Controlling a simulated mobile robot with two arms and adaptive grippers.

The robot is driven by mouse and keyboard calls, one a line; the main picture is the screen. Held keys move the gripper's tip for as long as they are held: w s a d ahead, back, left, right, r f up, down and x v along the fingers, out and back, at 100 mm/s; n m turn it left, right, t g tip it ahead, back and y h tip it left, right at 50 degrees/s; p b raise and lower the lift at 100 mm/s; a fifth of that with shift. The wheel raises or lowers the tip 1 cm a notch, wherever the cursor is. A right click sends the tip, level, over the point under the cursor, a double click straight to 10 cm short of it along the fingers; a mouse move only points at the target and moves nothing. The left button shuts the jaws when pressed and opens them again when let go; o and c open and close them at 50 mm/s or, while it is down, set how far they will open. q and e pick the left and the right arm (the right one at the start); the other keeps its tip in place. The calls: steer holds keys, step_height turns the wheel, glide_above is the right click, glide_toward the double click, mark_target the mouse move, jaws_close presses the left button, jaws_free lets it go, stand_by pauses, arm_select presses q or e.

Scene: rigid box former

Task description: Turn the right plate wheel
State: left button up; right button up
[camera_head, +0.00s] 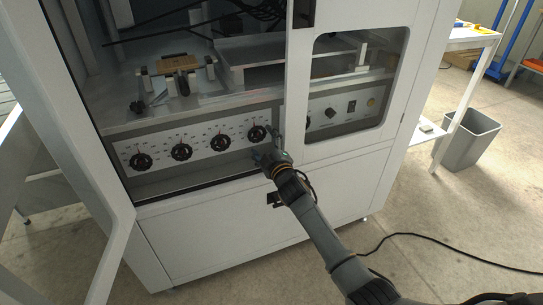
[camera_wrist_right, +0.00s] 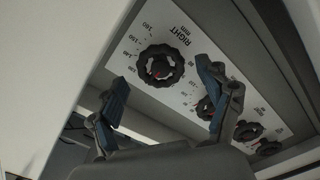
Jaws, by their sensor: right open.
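The right plate wheel (camera_head: 257,133) is a round black hand wheel with a lobed rim, the rightmost of several wheels on a white scale panel. In the right wrist view the same wheel (camera_wrist_right: 160,66) shows a red spot at its hub, with numbers around it and the label "RIGHT mm". My right gripper (camera_head: 267,151) is just below and in front of this wheel. In the right wrist view its blue-grey fingers (camera_wrist_right: 165,85) are spread apart and empty, with the wheel beyond and between them. I see no contact. My left gripper is out of view.
More wheels (camera_head: 181,152) sit in a row to the left. The machine's white frame (camera_head: 290,95) stands close to the right of the wheel. A control panel (camera_head: 340,108) is behind the window further right. A grey bin (camera_head: 470,140) stands on the floor.

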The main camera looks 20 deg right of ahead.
steer(key=s, duration=0.8)
steer(key=shift+d, duration=0.15)
